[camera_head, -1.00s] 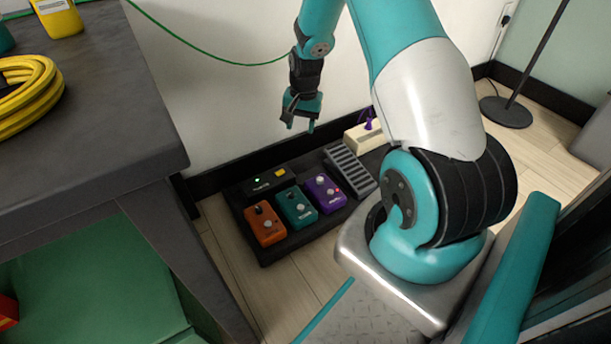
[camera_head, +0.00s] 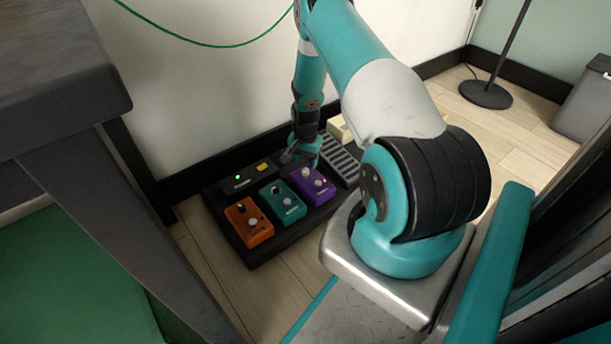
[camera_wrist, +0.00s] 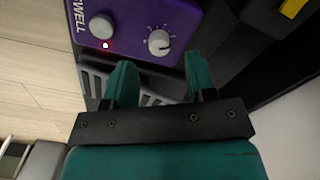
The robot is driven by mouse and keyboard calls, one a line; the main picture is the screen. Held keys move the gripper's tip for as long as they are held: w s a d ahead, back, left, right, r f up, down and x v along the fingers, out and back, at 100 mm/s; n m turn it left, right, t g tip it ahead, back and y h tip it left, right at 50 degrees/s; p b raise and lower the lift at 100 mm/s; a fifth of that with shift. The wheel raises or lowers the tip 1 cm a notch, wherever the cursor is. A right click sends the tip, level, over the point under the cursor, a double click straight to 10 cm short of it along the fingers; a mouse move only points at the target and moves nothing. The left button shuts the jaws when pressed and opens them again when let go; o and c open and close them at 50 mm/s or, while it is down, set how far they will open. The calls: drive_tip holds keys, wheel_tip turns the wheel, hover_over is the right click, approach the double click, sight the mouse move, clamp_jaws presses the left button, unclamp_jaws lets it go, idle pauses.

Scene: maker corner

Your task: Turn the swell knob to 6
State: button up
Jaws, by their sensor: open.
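The purple pedal (camera_head: 308,194) stands on the dark pedalboard, right of the teal pedal. In the wrist view the purple pedal (camera_wrist: 133,12) shows lettering reading "WELL", its first part cut off. Its pale round knob (camera_wrist: 159,42) has a dark pointer line toward the lower right; I cannot read a number. A silver footswitch (camera_wrist: 101,27) and a lit red light sit beside the lettering. My gripper (camera_wrist: 160,62) is open and empty, its two teal fingertips apart on either side of the knob's line and just short of it. In the head view my gripper (camera_head: 301,160) is low over the purple pedal's back end.
The pedalboard (camera_head: 262,252) also holds an orange pedal (camera_head: 250,226), a teal pedal (camera_head: 281,206), a black box (camera_head: 238,182) with a green light, and a grey ribbed pedal (camera_head: 338,160). A wall stands close behind. A dark table (camera_head: 55,90) is at left.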

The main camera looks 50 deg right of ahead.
sight(306, 170)
wheel_tip(306, 170, down, 4)
drive_tip(key=shift+f+b, duration=0.1)
drive_tip(key=shift+b, duration=0.65)
drive_tip(key=c, duration=0.9)
